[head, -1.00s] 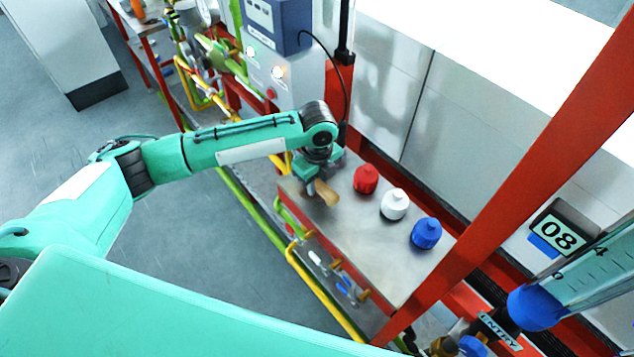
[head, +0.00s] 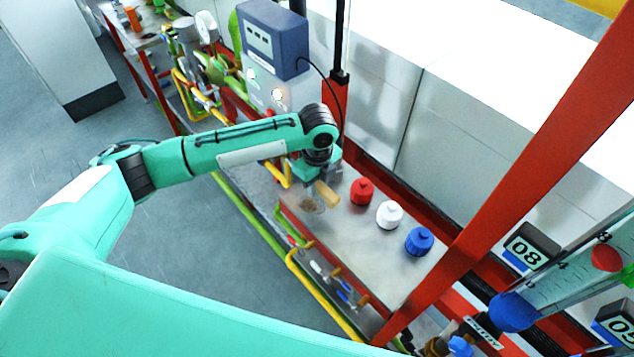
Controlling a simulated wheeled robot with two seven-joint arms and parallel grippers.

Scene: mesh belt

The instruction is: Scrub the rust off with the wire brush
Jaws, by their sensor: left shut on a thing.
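A brown, speckled rust patch (head: 309,205) shows on the bench top just below and left of the brush. My right gripper is not in view.
Red (head: 361,192), white (head: 389,215) and blue (head: 419,241) capped bottles stand in a row right of the brush. A slanted red post (head: 480,225) crosses the bench's right end. A blue-grey box (head: 273,40) with a cable stands behind my arm.

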